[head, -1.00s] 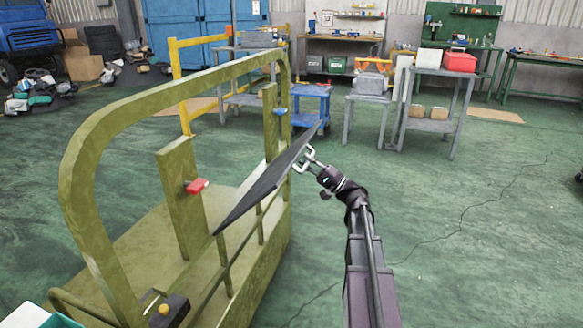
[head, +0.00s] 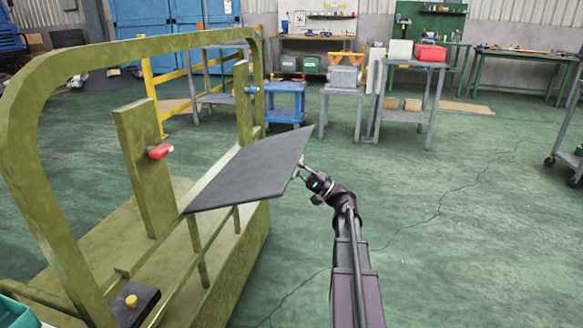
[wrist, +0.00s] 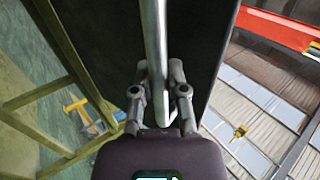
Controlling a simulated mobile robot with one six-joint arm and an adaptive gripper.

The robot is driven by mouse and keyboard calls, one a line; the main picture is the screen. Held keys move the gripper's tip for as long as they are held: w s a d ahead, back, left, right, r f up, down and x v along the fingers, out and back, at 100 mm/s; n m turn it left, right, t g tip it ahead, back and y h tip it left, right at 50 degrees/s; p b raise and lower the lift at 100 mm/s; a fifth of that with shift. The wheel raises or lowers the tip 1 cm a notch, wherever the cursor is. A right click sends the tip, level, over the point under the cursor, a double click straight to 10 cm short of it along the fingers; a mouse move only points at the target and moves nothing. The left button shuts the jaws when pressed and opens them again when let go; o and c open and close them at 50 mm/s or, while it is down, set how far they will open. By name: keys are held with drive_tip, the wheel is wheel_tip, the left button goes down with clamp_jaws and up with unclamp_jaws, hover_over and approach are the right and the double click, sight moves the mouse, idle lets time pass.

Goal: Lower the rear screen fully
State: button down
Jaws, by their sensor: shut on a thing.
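The rear screen (head: 250,172) is a flat dark panel. It juts out from the right side of the olive-green chassis frame (head: 60,85), tilted, with its broad face visible in the head view. My gripper (head: 301,172) is at the screen's outer right edge. In the wrist view, my gripper (wrist: 156,80) is shut around a pale metal bar handle (wrist: 154,30). The dark screen (wrist: 100,50) spans behind the handle there. The fingertips' far sides are partly hidden by the bar.
A red latch (head: 160,151) and a blue latch (head: 251,89) sit on the frame's posts. A blue cart (head: 285,100) and grey tables (head: 405,92) stand farther back. The green floor (head: 450,200) to the right of my arm is clear.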

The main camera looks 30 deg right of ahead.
drive_tip(key=shift+s+d+f+b, duration=0.15)
drive_tip(key=shift+f+b, duration=0.7)
drive_tip(key=shift+f, duration=0.2)
drive_tip(key=shift+s+d+f+b, duration=0.1)
drive_tip(key=shift+s+f+b, duration=0.05)
drive_tip(key=shift+f+b, duration=0.8)
drive_tip(key=shift+f, duration=0.1)
drive_tip(key=c, duration=0.6)
unclamp_jaws()
drive_tip(key=shift+c, duration=0.2)
drive_tip(key=shift+f, duration=0.1)
